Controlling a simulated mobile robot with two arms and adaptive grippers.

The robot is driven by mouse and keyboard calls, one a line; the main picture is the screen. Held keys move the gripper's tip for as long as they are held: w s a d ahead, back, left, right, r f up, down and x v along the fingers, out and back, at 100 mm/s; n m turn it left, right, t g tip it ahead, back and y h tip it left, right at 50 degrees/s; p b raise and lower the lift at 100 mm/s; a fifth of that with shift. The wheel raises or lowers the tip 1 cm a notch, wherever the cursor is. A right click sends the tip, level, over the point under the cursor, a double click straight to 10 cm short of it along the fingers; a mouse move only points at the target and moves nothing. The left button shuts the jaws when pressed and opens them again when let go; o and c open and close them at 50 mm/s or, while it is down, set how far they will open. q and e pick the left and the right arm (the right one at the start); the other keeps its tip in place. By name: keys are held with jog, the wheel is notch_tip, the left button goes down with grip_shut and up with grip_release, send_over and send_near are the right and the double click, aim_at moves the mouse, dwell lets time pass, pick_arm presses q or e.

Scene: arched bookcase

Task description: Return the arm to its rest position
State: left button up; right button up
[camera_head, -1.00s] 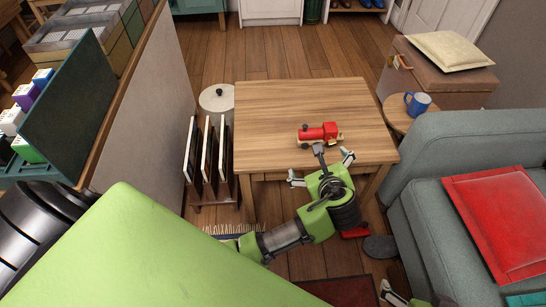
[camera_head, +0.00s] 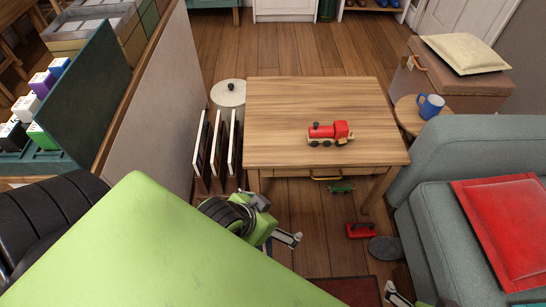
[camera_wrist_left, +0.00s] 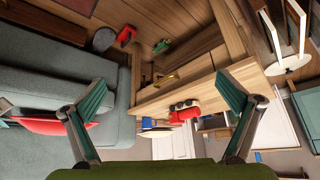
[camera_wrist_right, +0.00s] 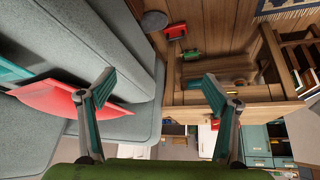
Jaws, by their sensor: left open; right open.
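My left gripper (camera_head: 279,219) is open and empty. It is drawn back low in front of the wooden table (camera_head: 290,100), partly hidden behind my green arm cover. In the left wrist view its two fingers (camera_wrist_left: 162,92) stand wide apart with nothing between them. My right gripper (camera_head: 397,297) only just shows at the bottom edge of the head view. In the right wrist view its fingers (camera_wrist_right: 160,80) are open and empty. A red toy train (camera_head: 330,133) stands on the table, apart from both grippers. It also shows in the left wrist view (camera_wrist_left: 184,112).
A grey sofa (camera_head: 437,195) with a red cushion (camera_head: 503,222) is at the right. Framed panels (camera_head: 217,146) stand left of the table. A red object (camera_head: 360,230), a green toy (camera_head: 341,188) and a grey round thing (camera_head: 385,248) lie on the floor.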

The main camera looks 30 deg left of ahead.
jog(key=shift+f, duration=0.1)
pick_arm(q)
jog(key=s+f+g+p, duration=0.3)
jog(key=s+f+p, duration=0.1)
jog(key=f+p, duration=1.05)
pick_arm(e)
jog(key=s+f+g+b, duration=0.1)
jog(key=s+f+g, duration=0.25)
jog(key=f, duration=1.05)
pick_arm(q)
jog(key=s+a+f+g+p, duration=0.1)
jog(key=s+p, duration=0.4)
jog(key=s, duration=0.5)
jog(key=s+a+f+g+y+p, duration=0.1)
jog(key=s+a+f+p, duration=0.2)
jog(key=s, duration=0.8)
notch_tip(320, 180, down, 2)
jog(key=p, duration=0.3)
jog(key=shift+s+a+g+p, duration=0.2)
jog(key=shift+a+g+p, duration=0.1)
jog(key=shift+a, duration=0.1)
pick_arm(e)
jog(key=s+d+f+g, duration=0.1)
jog(key=s+d+f, duration=0.1)
jog(key=s, duration=0.9)
jog(key=s+d+f+g+h, duration=0.1)
jog(key=s+d+f, duration=0.2)
jog(key=s, duration=0.8)
jog(key=shift+f, duration=0.65)
jog(key=shift+a, duration=0.1)
